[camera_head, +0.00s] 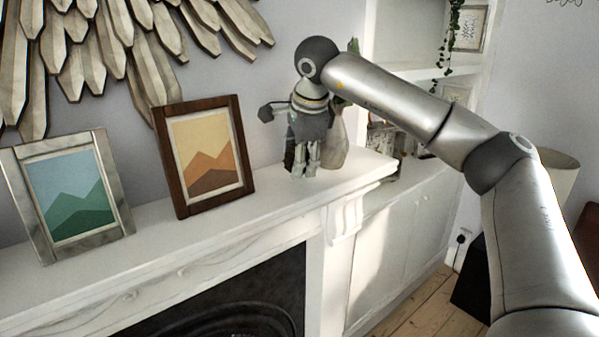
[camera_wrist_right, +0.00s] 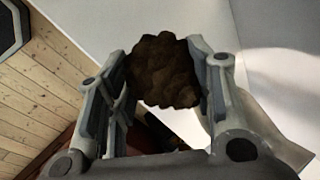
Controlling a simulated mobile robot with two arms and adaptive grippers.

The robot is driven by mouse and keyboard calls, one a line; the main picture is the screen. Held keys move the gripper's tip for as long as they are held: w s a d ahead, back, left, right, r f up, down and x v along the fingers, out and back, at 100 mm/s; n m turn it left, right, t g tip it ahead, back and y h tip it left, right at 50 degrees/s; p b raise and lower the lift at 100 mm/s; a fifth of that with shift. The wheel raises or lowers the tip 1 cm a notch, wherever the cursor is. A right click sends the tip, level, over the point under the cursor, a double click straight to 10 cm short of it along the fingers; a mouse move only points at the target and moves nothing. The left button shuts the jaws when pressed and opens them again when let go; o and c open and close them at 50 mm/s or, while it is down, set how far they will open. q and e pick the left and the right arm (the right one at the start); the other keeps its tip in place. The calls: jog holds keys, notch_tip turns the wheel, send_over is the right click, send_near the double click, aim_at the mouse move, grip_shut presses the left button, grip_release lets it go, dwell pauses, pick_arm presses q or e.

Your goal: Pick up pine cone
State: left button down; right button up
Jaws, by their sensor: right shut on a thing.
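The pine cone (camera_wrist_right: 163,70) is brown and knobbly. In the right wrist view it sits between the two fingers of my right gripper (camera_wrist_right: 160,85), which is shut on it. In the head view my right gripper (camera_head: 302,165) points down at the right end of the white mantelpiece (camera_head: 230,222), and the pine cone cannot be made out there. I cannot tell whether the cone touches the shelf. My left gripper is not in view.
A grey-beige vase (camera_head: 336,148) stands close behind my right gripper. A brown-framed picture (camera_head: 180,165) and a pale-framed picture (camera_head: 122,215) lean on the mantelpiece to the left. The shelf front between them and the gripper is clear. White cabinets (camera_head: 395,235) stand at the right.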

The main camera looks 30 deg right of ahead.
jog(key=s+r+b, duration=0.1)
jog(key=s+r, duration=0.3)
jog(key=s, duration=0.3)
jog(key=s+d+r, duration=0.1)
jog(key=s+r, duration=0.4)
jog(key=s, duration=0.1)
jog(key=shift+s+d+r+b, duration=0.2)
jog(key=shift+s+b, duration=0.15)
jog(key=shift+s, duration=0.05)
dwell(0.3)
